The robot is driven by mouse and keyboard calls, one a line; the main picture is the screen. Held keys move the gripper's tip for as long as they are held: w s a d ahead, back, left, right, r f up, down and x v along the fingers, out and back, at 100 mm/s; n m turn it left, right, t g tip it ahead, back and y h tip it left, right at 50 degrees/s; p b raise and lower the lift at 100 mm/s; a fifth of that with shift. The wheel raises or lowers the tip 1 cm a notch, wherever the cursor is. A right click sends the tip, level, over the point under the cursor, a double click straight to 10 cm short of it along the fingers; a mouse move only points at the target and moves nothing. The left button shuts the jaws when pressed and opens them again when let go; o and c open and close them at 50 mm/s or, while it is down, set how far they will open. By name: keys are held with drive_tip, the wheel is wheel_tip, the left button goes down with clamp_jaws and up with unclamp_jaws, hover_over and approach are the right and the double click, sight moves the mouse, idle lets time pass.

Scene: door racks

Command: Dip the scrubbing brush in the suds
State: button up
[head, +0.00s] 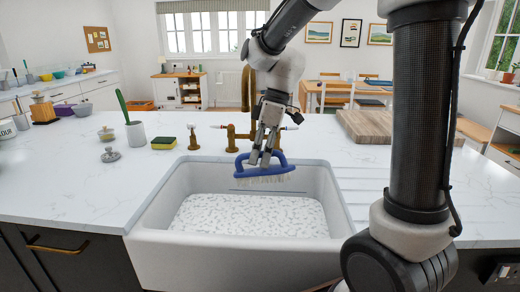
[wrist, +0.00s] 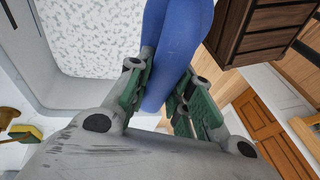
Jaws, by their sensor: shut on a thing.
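The scrubbing brush (head: 262,171) is blue with pale bristles pointing down. My gripper (head: 264,153) is shut on its handle and holds it over the back part of the white sink (head: 165,205). The speckled white suds (head: 250,215) fill the sink bottom, below and in front of the brush; the brush appears above them, apart. In the wrist view, the green-padded fingers (wrist: 163,95) close on the blue handle (wrist: 180,45), and the suds (wrist: 95,35) show at upper left. The bristles are hidden there.
A brass tap (head: 231,138) stands behind the sink, close to my gripper. A wooden board (head: 375,125) lies at right.

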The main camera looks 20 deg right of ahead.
wheel_tip(320, 180, down, 25)
idle(1.1)
drive_tip(key=shift+f, duration=0.1)
idle(0.9)
wheel_tip(320, 180, up, 26)
idle(1.2)
idle(0.3)
